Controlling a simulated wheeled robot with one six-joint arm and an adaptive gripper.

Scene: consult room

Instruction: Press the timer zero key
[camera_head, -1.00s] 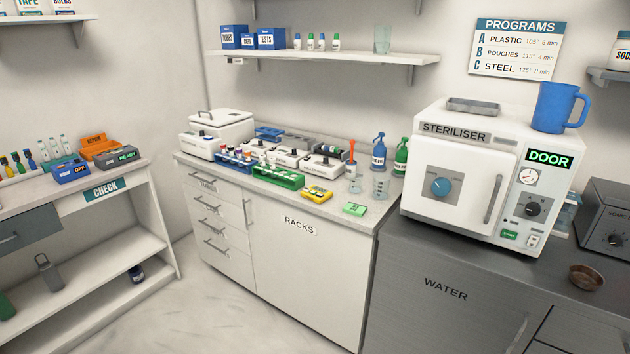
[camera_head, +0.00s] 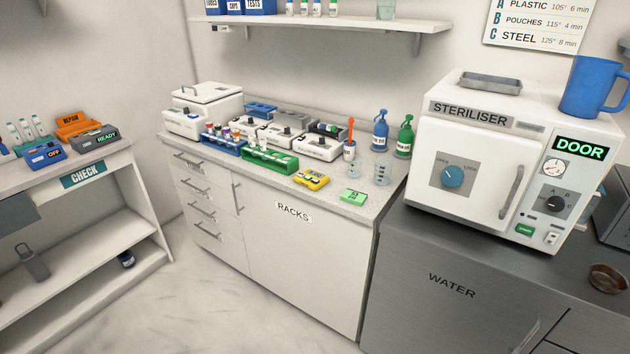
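A small yellow device (camera_head: 311,180), which looks like the timer, lies near the front edge of the racks counter. It has a small display and dark keys, but the key markings are too small to read. A green card or pad (camera_head: 354,196) lies to its right, and a green tube rack (camera_head: 269,161) stands to its left. My gripper is not in this view, so its state and distance from the yellow device do not show.
The counter (camera_head: 335,204) also bears a blue tube rack (camera_head: 223,146), several white machines, glass beakers (camera_head: 383,172) and blue and green bottles (camera_head: 404,138). The steriliser (camera_head: 500,160) stands to the right. The floor (camera_head: 220,300) before the cabinets is clear.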

